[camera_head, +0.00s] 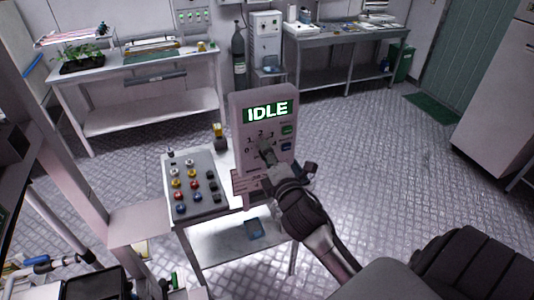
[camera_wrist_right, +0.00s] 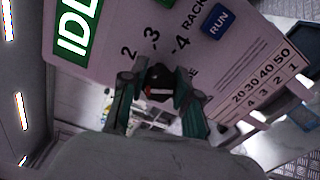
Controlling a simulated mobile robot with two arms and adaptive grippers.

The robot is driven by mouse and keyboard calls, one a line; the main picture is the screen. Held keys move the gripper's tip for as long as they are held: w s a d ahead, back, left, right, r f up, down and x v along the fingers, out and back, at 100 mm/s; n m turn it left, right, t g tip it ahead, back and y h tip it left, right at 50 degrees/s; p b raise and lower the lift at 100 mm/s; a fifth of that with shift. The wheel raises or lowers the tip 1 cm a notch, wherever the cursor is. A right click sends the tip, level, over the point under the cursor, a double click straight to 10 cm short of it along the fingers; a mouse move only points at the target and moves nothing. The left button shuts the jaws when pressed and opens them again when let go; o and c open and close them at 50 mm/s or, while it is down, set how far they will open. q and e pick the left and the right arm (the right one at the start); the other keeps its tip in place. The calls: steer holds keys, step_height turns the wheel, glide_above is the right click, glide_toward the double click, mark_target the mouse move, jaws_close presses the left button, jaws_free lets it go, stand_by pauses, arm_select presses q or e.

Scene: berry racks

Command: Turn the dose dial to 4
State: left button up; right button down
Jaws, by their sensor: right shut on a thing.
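The dosing panel (camera_head: 252,125) stands upright on a small stand, with a green display (camera_head: 267,111) reading IDLE. My right gripper (camera_head: 266,152) reaches the dial area on its front and hides the dial in the head view. In the right wrist view, the dark dose dial (camera_wrist_right: 158,80) with a red and white mark sits between the fingers of my right gripper (camera_wrist_right: 158,98), which is shut on it. The numbers 2, 3 and 4 show beside the dial. I cannot tell which number the dial points to. My left gripper is not in view.
A blue RUN button (camera_wrist_right: 216,21) and a dose chart (camera_wrist_right: 262,85) are close to the dial. A grey box with several coloured knobs (camera_head: 195,182) lies left of the panel. Benches (camera_head: 135,70) line the back; the floor right of the panel is clear.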

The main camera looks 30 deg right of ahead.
steer(key=m, duration=0.6)
steer(key=shift+f+m, duration=0.1)
steer(key=shift+m, duration=0.2)
steer(key=m, duration=0.6)
steer(key=shift+f, duration=0.1)
steer(key=m, duration=0.6)
steer(key=shift+a+m, duration=0.15)
steer(key=shift+m, duration=0.25)
steer(key=m, duration=0.5)
steer(key=shift+m, duration=0.3)
steer(key=shift+a+f, duration=0.1)
steer(key=c, duration=0.8)
jaws_free()
steer(key=shift+c, duration=0.2)
steer(key=shift+r, duration=0.2)
